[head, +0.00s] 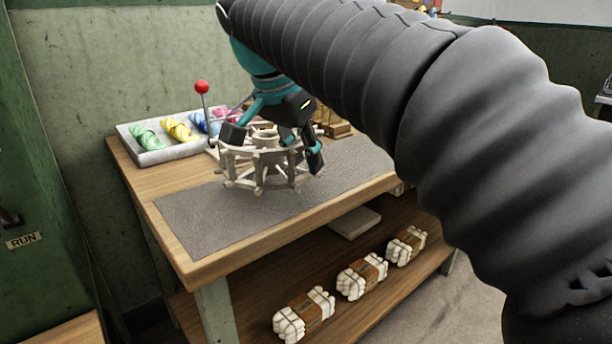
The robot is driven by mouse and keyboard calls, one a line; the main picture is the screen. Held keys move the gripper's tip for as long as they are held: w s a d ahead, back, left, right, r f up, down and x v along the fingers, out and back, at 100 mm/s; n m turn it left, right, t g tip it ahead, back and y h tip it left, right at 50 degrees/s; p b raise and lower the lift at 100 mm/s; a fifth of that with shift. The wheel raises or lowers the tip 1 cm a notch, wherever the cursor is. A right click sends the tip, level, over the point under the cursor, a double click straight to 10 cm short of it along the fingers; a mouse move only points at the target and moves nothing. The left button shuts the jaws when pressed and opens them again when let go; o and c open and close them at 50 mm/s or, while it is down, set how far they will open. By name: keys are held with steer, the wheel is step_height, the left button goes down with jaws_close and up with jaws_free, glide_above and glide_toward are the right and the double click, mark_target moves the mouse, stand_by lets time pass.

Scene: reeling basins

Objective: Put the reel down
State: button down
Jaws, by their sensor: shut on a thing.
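The reel (258,182) is a pale, spoked wooden frame with a round hub. In the head view it is at the grey mat (212,222) on the wooden table, over the mat's middle part. My gripper (276,137), teal with black fingers, comes down from above and is shut on the reel. One finger is at the reel's left side and others are at its right. I cannot tell whether the reel's underside touches the mat or hangs just above it. My arm hides the table's back right.
A grey tray (152,158) with coloured skeins stands at the back left. A red-knobbed lever (202,88) rises just behind the reel. Small wooden pieces (338,129) lie behind it. Several white bundles (362,277) sit on the lower shelf. The mat's front left is clear.

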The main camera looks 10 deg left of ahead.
steer(key=shift+w+a+f, duration=0.4)
steer(key=shift+w+a, duration=0.05)
steer(key=shift+w, duration=0.05)
step_height(320, 180, down, 4)
steer(key=shift+f+b, duration=0.1)
steer(key=shift+b, duration=0.3)
steer(key=c, duration=0.9)
jaws_free()
steer(key=p+v, duration=0.1)
steer(key=v, duration=1.1)
